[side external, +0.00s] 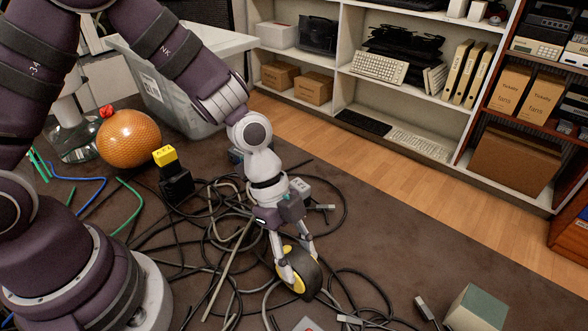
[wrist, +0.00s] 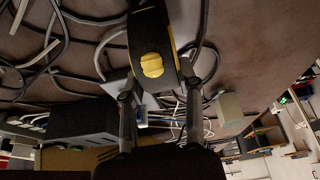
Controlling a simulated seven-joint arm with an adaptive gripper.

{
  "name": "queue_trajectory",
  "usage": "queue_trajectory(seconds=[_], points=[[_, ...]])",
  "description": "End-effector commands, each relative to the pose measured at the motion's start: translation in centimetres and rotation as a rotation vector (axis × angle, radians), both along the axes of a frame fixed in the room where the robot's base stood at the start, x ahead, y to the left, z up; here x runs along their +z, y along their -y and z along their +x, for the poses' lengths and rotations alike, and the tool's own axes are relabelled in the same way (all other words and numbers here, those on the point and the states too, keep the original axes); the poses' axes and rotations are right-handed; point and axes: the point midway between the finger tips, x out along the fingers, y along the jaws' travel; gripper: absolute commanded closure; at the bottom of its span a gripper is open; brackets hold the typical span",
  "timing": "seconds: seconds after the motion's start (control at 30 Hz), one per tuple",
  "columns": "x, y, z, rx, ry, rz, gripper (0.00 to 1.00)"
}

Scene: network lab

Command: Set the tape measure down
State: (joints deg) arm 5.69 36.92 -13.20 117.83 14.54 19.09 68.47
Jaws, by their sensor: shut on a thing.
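The tape measure (side external: 306,276) is a black, rounded case with yellow sides. In the side view my gripper (side external: 297,262) points down and is shut on it, with one finger on each side. The tape measure is upright on its edge, low among the tangled cables (side external: 222,230). I cannot tell if it touches the cables or the dark surface (side external: 385,235). In the wrist view the tape measure (wrist: 152,38) shows its black edge, yellow rims and a yellow button, between the fingers of my gripper (wrist: 160,88).
Grey and black cables spread around and under my gripper. A grey-green box (side external: 476,309) stands at the lower right. A black-and-yellow item (side external: 174,178), an orange ball (side external: 129,139) and a clear bin (side external: 178,88) stand left. Bare surface lies to the right, before the shelves (side external: 400,45).

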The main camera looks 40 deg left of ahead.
Motion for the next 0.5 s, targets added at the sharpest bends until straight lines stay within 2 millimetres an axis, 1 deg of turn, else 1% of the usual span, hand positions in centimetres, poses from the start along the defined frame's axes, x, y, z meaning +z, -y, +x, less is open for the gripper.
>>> queue_trajectory(seconds=[0.27, 0.3, 0.4, 0.5], points=[[-0.21, 0.02, 0.01, 0.000, -0.001, -0.001, 1.00], [-0.26, 0.01, 0.01, 0.000, 0.000, 0.000, 0.63], [-0.23, 0.01, 0.01, 0.000, 0.000, 0.000, 0.50], [-0.22, 0.02, 0.02, 0.000, 0.000, -0.001, 0.40]])
